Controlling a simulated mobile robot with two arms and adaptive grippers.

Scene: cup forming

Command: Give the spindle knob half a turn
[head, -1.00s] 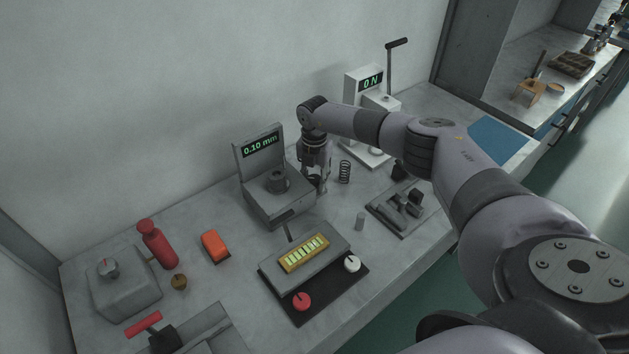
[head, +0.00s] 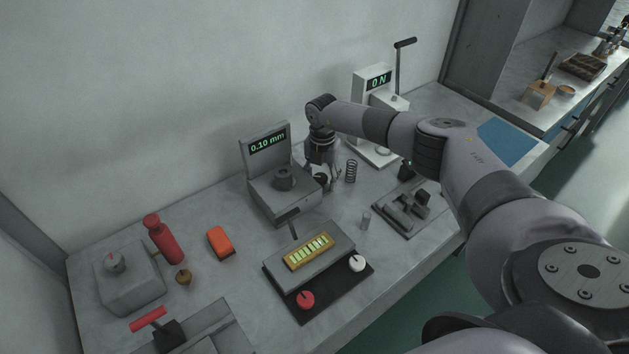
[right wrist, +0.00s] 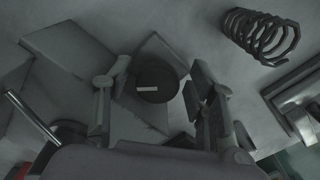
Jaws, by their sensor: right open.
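The grey gauge stand (head: 268,196) with a display reading 0.10 mm stands at mid-table in the head view. A dark round knob (head: 320,179) sits at its right side, partly hidden by my right gripper (head: 325,178). In the right wrist view the dark knob (right wrist: 157,80) shows a short white mark lying nearly level. My right gripper (right wrist: 153,92) is open, with one finger on each side of the knob. A gap shows on the left; contact on the right cannot be told. My left gripper is not in view.
A coil spring (head: 351,171) stands just right of the gripper; it also shows in the right wrist view (right wrist: 262,35). A white press (head: 371,90) reading 0 N stands behind. A grey tray (head: 405,230) and a black plate with knobs (head: 330,297) lie in front.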

